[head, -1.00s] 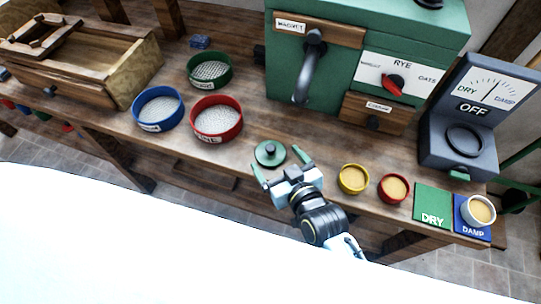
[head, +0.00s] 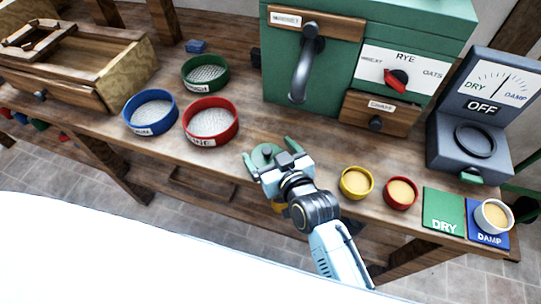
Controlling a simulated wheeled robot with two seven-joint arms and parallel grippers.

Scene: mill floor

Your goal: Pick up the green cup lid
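The green cup lid (head: 266,154) is a round green disc with a small knob, near the front edge of the wooden bench. My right gripper (head: 269,151) is open, with one green-tipped finger to the left of the lid and the other to its right. The gripper body covers the near part of the lid. I cannot tell whether the fingers touch it. My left gripper is not in view.
Blue (head: 151,112), red (head: 211,121) and green (head: 206,73) sieves stand to the left. Yellow (head: 356,183), red (head: 401,192) and white (head: 493,216) cups stand to the right. The green mill (head: 330,80) and grey meter (head: 475,140) stand behind.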

